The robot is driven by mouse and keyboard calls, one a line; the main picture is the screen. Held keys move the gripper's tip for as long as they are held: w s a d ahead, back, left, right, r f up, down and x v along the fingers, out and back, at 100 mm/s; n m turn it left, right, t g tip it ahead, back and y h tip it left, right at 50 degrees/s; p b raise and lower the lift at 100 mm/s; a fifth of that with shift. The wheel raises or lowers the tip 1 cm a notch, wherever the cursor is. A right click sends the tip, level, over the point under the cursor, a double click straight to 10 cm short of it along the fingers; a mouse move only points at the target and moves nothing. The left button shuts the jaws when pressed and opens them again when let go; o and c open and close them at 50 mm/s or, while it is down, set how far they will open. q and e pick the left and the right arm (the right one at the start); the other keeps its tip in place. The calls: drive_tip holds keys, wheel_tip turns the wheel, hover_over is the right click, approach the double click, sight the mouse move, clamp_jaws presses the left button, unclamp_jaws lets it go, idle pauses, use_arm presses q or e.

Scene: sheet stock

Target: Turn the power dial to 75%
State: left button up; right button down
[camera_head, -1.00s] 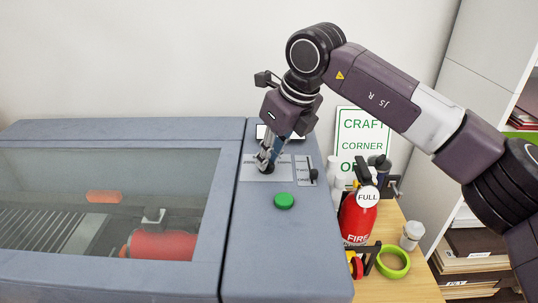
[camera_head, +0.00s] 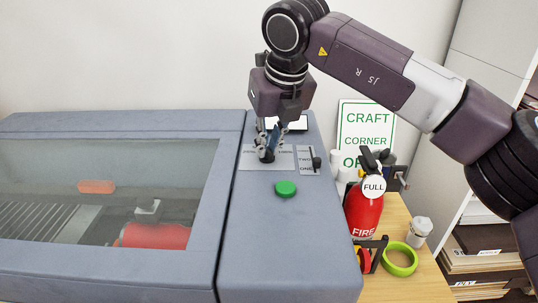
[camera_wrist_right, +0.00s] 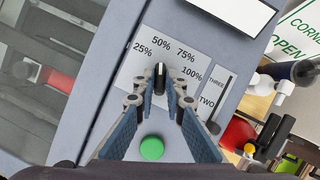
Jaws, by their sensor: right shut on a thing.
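The power dial (camera_wrist_right: 160,78) is a small black knob on a pale plate (camera_wrist_right: 135,72) marked 25%, 50%, 75% and 100%. In the right wrist view its long side runs up the picture, toward the 50% label. My right gripper (camera_wrist_right: 160,98) is shut on the knob, one finger on each side. In the head view my right gripper (camera_head: 267,152) reaches down onto the plate from above, and its fingers partly hide the knob. My left gripper is in neither view.
A green button (camera_head: 286,188) is in front of the plate. A slider marked two and three (camera_wrist_right: 214,127) is to the right. A glass-lidded bay (camera_head: 90,190) is to the left. A fire extinguisher (camera_head: 363,215) and green tape ring (camera_head: 400,260) stand right of the machine.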

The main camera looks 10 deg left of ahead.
drive_tip(key=m+h+b, duration=0.1)
drive_tip(key=m+b, duration=0.1)
drive_tip(key=m, duration=0.1)
drive_tip(key=shift+a+m+t, duration=0.15)
drive_tip(key=shift+m+t, duration=0.15)
drive_tip(key=shift+t, duration=0.1)
drive_tip(key=shift+a+r+m+h+b, duration=0.15)
drive_tip(key=shift+m+h, duration=0.25)
drive_tip(key=shift+m, duration=0.5)
drive_tip(key=shift+d+m+h+b, duration=0.15)
drive_tip(key=shift+m+h, duration=0.25)
drive_tip(key=shift+m, duration=0.5)
drive_tip(key=shift+a, duration=0.1)
drive_tip(key=c, duration=2)
unclamp_jaws()
drive_tip(key=v, duration=1.2)
drive_tip(key=shift+s, duration=0.1)
